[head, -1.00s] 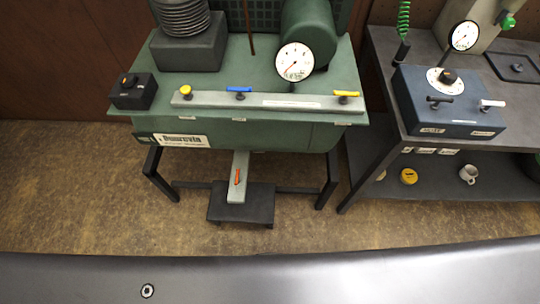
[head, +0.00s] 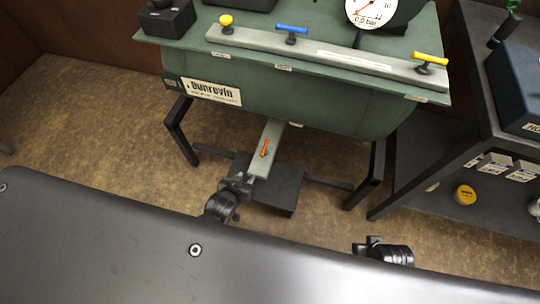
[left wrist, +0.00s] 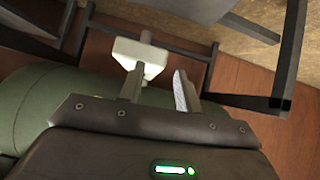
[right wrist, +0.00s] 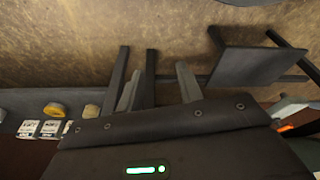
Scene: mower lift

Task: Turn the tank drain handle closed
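The tank (head: 300,90) is green and stands on a black frame. A pale grey drain arm (head: 273,135) sticks out from under it with a small orange handle (head: 264,148), which lies roughly along the arm. My left gripper (head: 241,184) is at the arm's lower front end, short of the handle. In the left wrist view its fingers (left wrist: 158,88) are apart, with a pale block (left wrist: 140,57) beyond them; the orange handle is not visible there. My right gripper (head: 374,243) is low at the right, open and empty (right wrist: 158,88). The orange handle shows at the right wrist view's edge (right wrist: 287,128).
A black step (head: 275,187) sits on the floor below the drain arm. Black tank legs (head: 372,178) stand either side. Yellow and blue handles (head: 291,29) and a gauge (head: 370,8) are on top. A dark shelf bench (head: 420,180) stands at the right.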

